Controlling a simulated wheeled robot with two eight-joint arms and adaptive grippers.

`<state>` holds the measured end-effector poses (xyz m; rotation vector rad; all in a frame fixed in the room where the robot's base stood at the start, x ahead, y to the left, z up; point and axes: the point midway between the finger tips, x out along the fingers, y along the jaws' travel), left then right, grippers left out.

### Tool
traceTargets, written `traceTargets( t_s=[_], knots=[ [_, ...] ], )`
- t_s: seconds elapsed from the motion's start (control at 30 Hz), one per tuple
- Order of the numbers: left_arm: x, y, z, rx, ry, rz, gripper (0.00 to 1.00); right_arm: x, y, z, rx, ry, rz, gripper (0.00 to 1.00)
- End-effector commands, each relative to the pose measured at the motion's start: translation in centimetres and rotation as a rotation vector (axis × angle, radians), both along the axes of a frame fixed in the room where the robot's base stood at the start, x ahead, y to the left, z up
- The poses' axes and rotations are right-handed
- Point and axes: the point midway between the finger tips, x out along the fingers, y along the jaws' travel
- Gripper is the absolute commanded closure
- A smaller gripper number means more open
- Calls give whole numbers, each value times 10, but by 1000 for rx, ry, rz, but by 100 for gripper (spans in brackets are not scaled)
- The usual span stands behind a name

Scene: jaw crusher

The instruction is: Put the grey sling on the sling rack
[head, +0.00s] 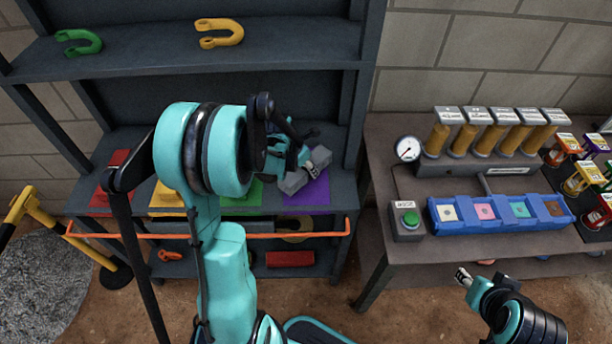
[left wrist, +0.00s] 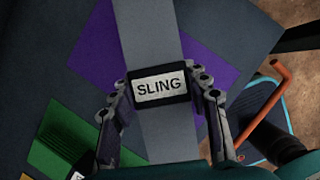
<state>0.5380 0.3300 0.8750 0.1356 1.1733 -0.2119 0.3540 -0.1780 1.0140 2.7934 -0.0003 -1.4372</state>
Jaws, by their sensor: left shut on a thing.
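The grey sling (left wrist: 160,88), a flat grey band with a black-framed "SLING" label, is between the fingers of my left gripper (left wrist: 163,95), which is shut on it. In the head view the sling (head: 319,157) shows as grey ends beside my left gripper (head: 290,162), at the purple patch (head: 308,196) of the dark rack (head: 218,133). Whether the sling touches the patch I cannot tell. My right gripper (head: 463,277) is low in front of the bench, apart from the rack; its fingers are too small to read.
An orange bar (head: 300,235) runs across the rack's front. Red (head: 120,165) and green (left wrist: 70,140) slings or patches lie further left on the shelf. Shackles (head: 219,32) sit on the upper shelf. The bench at right holds a blue tray (head: 500,226) and a green button box (head: 408,222).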

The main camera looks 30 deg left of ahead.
Motion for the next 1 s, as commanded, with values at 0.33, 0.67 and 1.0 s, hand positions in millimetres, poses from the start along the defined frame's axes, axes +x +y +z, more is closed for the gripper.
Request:
traceTargets(
  t_s=[0.33, 0.67, 1.0],
  knots=[
    [0, 0, -36, 0, 0, 0, 100, 0, 0, -17, 0, 0, 0, 60],
    [-1, 0, -38, 0, 0, 0, 38, 0, 0, -19, 0, 0, 0, 60],
    [-1, 0, -36, 0, 0, 0, 33, 0, 0, -18, 0, 0, 0, 60]
  ],
)
